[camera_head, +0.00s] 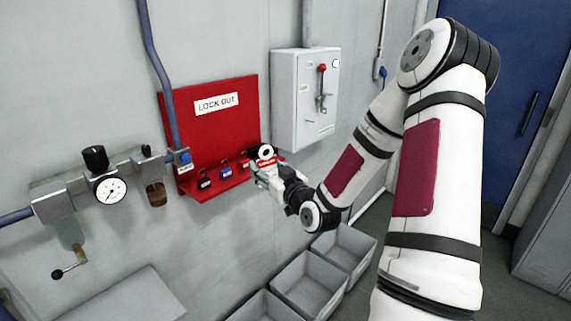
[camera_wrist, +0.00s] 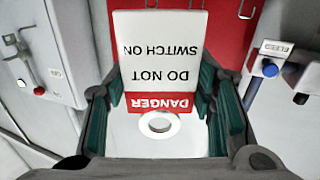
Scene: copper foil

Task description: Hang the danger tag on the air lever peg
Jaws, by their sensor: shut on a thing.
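My gripper (camera_wrist: 160,140) is shut on the danger tag (camera_wrist: 160,75), a white plate with a red DANGER band and a ringed hole. The tag reads upside down in the wrist view, its hole end between the green-padded fingers. In the head view my gripper (camera_head: 272,176) holds the tag (camera_head: 266,162) at the right end of the red lockout board, apparently in front of it; contact is unclear. A blue-knobbed fitting with a small label (camera_head: 184,158) sits on the pipe left of the board and shows at right in the wrist view (camera_wrist: 270,69). I cannot clearly make out the air lever peg.
The red LOCK OUT board (camera_head: 215,130) has a shelf with several padlocks (camera_head: 226,172). A grey switch box (camera_head: 295,100) with a red-knobbed lever is to its right. A gauge assembly (camera_head: 107,187) is on the left. Grey bins (camera_head: 305,280) stand below.

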